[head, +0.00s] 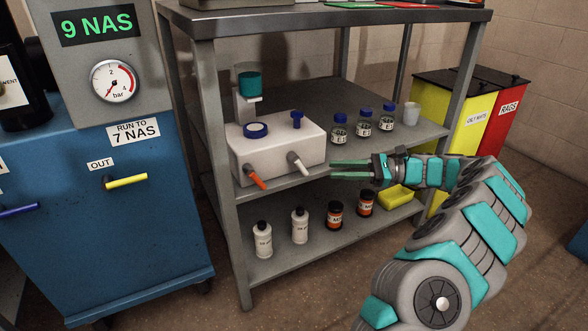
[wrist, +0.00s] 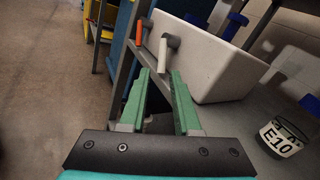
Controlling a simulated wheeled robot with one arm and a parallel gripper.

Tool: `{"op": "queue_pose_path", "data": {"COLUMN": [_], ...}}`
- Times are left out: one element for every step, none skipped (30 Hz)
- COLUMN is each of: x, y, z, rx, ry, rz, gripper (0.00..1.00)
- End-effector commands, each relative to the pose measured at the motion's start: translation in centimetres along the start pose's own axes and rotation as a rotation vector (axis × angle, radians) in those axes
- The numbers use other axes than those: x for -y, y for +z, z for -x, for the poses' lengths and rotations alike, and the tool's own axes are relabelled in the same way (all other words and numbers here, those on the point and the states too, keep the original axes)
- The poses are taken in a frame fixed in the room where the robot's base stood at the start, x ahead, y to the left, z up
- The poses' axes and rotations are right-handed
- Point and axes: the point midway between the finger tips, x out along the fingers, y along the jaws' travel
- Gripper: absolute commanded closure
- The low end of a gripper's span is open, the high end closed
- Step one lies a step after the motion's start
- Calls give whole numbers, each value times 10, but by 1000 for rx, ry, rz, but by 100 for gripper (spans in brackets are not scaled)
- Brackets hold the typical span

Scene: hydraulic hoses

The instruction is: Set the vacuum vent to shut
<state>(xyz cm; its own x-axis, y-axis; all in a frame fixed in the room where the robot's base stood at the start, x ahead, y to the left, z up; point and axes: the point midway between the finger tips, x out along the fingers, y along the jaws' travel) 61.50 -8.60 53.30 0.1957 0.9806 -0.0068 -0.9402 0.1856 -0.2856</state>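A white box-shaped unit (head: 280,150) stands on the middle shelf of the metal rack. Its front has an orange lever (head: 257,178) and a white lever (head: 299,163), both tilted downward to the right; no label shows which one is the vacuum vent. On top are a round blue cap (head: 256,130) and a blue knob (head: 297,119). My gripper (head: 333,169) is open and empty, just right of the white lever. In the wrist view the white lever (wrist: 163,55) lies just beyond my fingertips (wrist: 161,74), apparently not touching, with the orange lever (wrist: 140,32) behind it.
Glass jars with blue lids (head: 363,125) stand right of the unit; one labelled E10 (wrist: 283,138) is close to my gripper's right in the wrist view. Bottles (head: 300,225) and a yellow tray (head: 395,198) are on the lower shelf. A blue cabinet (head: 140,220) stands left.

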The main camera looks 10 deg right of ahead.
Motion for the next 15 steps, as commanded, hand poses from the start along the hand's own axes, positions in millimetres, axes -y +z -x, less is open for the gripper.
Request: {"op": "queue_pose_path", "data": {"x": [1, 2, 2, 2, 2, 2, 2, 2, 2, 2, 2, 2, 2, 2, 1], "y": [-4, -5, -5, -5, -5, -4, -4, -4, -4, -4, -4, -4, -4, -4, -3], "z": [4, 6, 6, 5, 4, 1, -2, -5, -9, -13, -17, -23, -28, -33, -40], "rx": [1, 2, 3, 4, 4, 5, 5, 5, 6, 6, 5, 5, 5, 6, 7], "ry": [-11, -15, -17, -18, -18, -17, -16, -15, -14, -14, -13, -13, -13, -12, -11], "rz": [-6, -8, -10, -10, -10, -10, -9, -9, -9, -9, -9, -9, -9, -9, -9], "gripper": [69, 69, 69, 69, 69, 69, 69, 69, 69, 69, 69, 69, 69, 69, 69]}}
